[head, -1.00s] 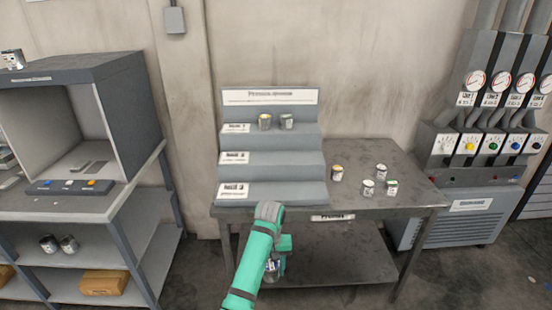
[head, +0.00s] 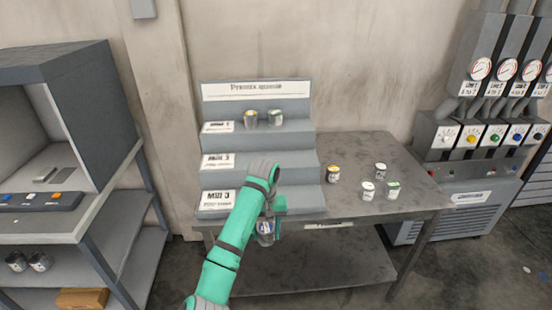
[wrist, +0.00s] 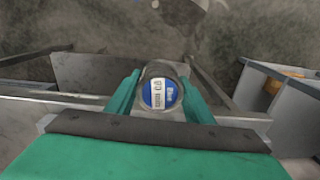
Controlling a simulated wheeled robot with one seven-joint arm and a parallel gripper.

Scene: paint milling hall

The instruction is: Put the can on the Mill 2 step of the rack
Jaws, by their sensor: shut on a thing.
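My gripper (head: 270,215) is shut on a can with a blue and white label (head: 265,228). In the wrist view the can (wrist: 161,93) sits between the two teal fingers, its blue and white face towards the camera. In the head view the can is in front of the table's front edge, just below the rack's lowest step. The grey stepped rack (head: 300,165) stands on the table's left side. Its three steps carry white mill labels, whose numbers are hard to read. The middle and lowest steps are bare; my arm covers part of them.
Several cans stand on the table (head: 345,205) right of the rack. A shelf unit (head: 110,235) is at left, a gauge panel (head: 480,130) at right.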

